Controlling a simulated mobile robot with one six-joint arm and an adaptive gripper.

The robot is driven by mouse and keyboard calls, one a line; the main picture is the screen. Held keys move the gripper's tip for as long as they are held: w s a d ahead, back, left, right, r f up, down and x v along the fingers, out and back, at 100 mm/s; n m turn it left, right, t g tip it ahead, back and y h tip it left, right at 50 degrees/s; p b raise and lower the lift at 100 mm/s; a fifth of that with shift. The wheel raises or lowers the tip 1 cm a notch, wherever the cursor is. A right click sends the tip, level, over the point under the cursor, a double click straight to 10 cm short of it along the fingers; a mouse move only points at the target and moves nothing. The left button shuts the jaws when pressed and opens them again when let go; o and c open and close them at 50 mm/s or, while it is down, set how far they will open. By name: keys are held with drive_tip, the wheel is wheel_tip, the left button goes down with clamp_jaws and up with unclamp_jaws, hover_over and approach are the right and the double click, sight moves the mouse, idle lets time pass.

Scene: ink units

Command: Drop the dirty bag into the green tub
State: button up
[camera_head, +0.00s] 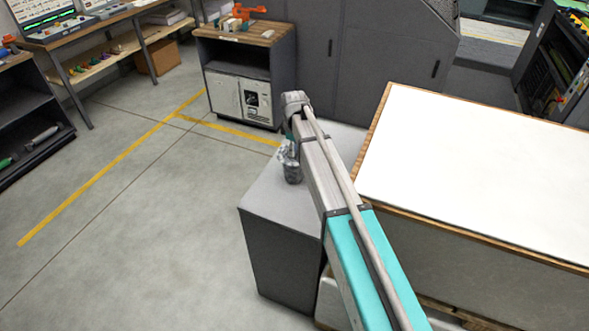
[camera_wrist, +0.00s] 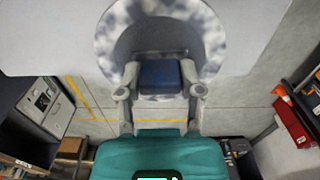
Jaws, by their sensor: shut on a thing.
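A mottled grey-white round thing, which looks like the dirty bag (camera_wrist: 216,35), fills the upper middle of the wrist view. A dark blue part of it or in front of it lies between my fingertips. My gripper (camera_wrist: 160,85) is shut on it. In the head view my gripper (camera_head: 287,150) hangs from the arm's end, with the mottled grey bag (camera_head: 292,172) below it, over the top of a grey cabinet (camera_head: 262,200). I cannot tell whether the bag touches that top. I see no green tub in either view.
A large white-topped table (camera_head: 480,160) stands to the right of my arm. A wood-topped cabinet (camera_head: 240,75) with small items stands behind. A workbench (camera_head: 90,40) and a dark shelf (camera_head: 28,115) are at the left. The floor (camera_head: 130,250) between is clear.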

clamp_jaws()
drive_tip(key=shift+r, duration=0.2)
wheel_tip(320, 180, up, 2)
drive_tip(key=shift+r+p, duration=0.1)
drive_tip(key=shift+p, duration=1.15)
drive_tip(key=s+d+r+p, duration=0.4)
drive_tip(key=s+r+p, duration=0.6)
drive_tip(key=s, duration=0.3)
drive_tip(key=shift+s+d+r, duration=0.15)
drive_tip(key=shift+d+r, duration=0.05)
